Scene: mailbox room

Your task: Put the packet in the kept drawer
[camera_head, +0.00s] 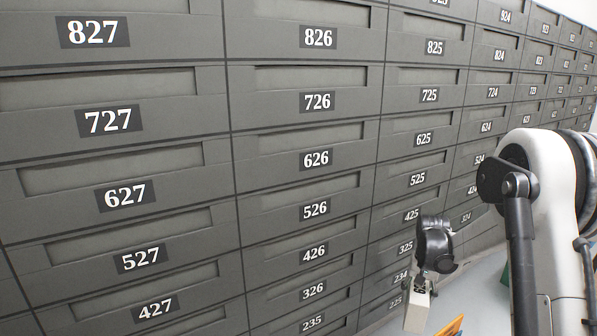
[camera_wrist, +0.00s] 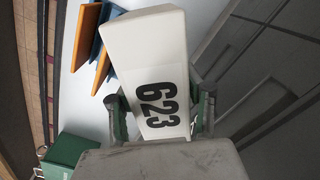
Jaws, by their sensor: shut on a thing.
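The packet (camera_wrist: 147,60) is a white box with the black number 623 on it. It fills the middle of the wrist view, between the two fingers of my gripper (camera_wrist: 160,112), which is shut on it. In the head view my gripper (camera_head: 421,284) is at the lower right, in front of the drawer wall, with the white packet (camera_head: 417,312) hanging below it. The wall has grey numbered drawers in columns. The drawer 623 (camera_head: 526,119) is at the right, small in the picture. No drawer in view is clearly pulled out.
The drawer wall (camera_head: 180,150) runs from the left into the distance at the right. An orange-edged panel (camera_head: 452,327) stands low near the packet. The wrist view shows blue and orange panels (camera_wrist: 92,45) and a green box (camera_wrist: 68,153) on the pale floor.

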